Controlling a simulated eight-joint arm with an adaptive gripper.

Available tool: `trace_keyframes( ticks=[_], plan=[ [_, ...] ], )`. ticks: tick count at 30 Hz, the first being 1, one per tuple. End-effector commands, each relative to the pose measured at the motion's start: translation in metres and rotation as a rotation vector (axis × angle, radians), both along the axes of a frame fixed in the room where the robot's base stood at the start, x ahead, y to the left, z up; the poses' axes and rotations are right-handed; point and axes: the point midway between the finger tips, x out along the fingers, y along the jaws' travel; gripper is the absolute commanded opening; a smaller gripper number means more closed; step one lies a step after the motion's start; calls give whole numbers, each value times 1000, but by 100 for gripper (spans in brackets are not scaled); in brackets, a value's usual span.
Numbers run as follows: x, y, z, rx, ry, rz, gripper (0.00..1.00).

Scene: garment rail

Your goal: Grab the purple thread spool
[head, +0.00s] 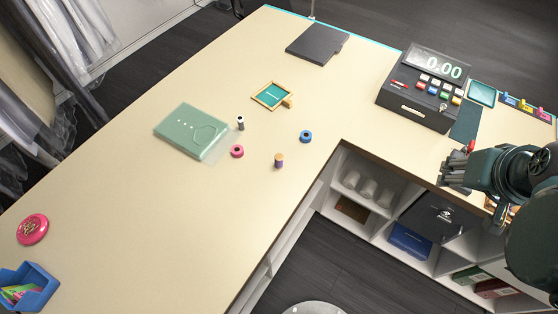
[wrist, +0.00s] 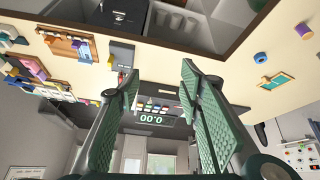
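The purple thread spool (head: 279,161) stands upright on the cream counter (head: 150,235), near its inner edge, with a tan top. It also shows at the upper right of the wrist view (wrist: 304,31). My gripper (head: 456,174) is at the right of the head view, well apart from the spool. In the wrist view its two green padded fingers (wrist: 161,85) are spread with nothing between them.
A wooden tray (head: 272,95) lies behind. A cash register (head: 421,88) and open shelves (head: 385,205) are towards the right.

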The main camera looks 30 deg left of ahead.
Motion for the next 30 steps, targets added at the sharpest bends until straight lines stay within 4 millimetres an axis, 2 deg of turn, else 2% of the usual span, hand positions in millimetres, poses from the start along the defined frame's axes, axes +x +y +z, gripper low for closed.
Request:
trace_keyframes(
  ticks=[15,30],
  plan=[
    [39,90,-14,-71,98,259,37],
    [58,189,-46,-146,186,510,37]
  ],
)
